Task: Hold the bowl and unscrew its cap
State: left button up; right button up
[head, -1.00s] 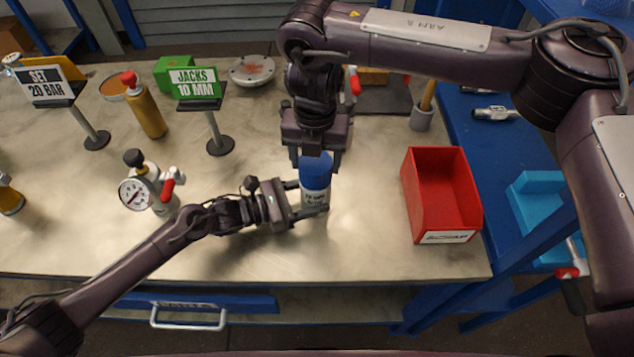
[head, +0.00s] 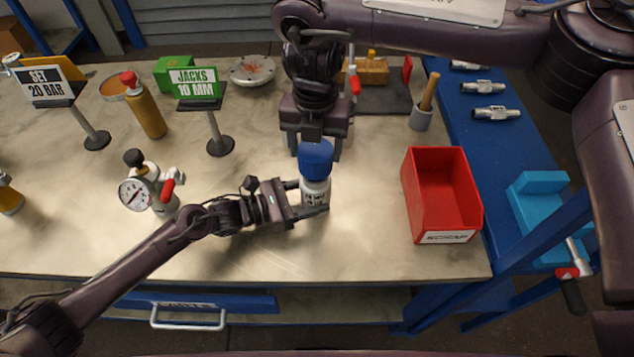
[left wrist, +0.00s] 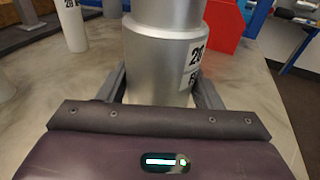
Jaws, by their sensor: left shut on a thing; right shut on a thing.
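The bowl (head: 316,190) is a pale, silvery stepped vessel with a printed label, upright over the bench. In the left wrist view the bowl (left wrist: 160,70) stands between my left fingers, its upper end cut off by the frame edge. My left gripper (head: 308,198) is shut on its body from the left. The blue cap (head: 315,160) is directly above the bowl. My right gripper (head: 316,148) points down from above and is shut on the cap. Pale surface shows below the cap; I cannot tell whether cap and bowl still touch.
A red bin (head: 472,205) stands to the right on the bench. A pressure gauge (head: 134,194) with a red lever is at left. Sign stands (head: 218,145) and an orange bottle (head: 147,110) are behind. Bare bench lies in front of the bowl.

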aim_at(315, 150)
jog(key=shift+r, duration=1.8)
pick_arm(q)
jog(key=o, duration=0.9)
jog(key=shift+o, duration=0.2)
jog(key=shift+a, duration=0.15)
jog(key=v, duration=1.1)
jog(key=shift+s+a, duration=0.15)
jog(key=shift+a, duration=0.2)
jog(key=shift+s, duration=0.1)
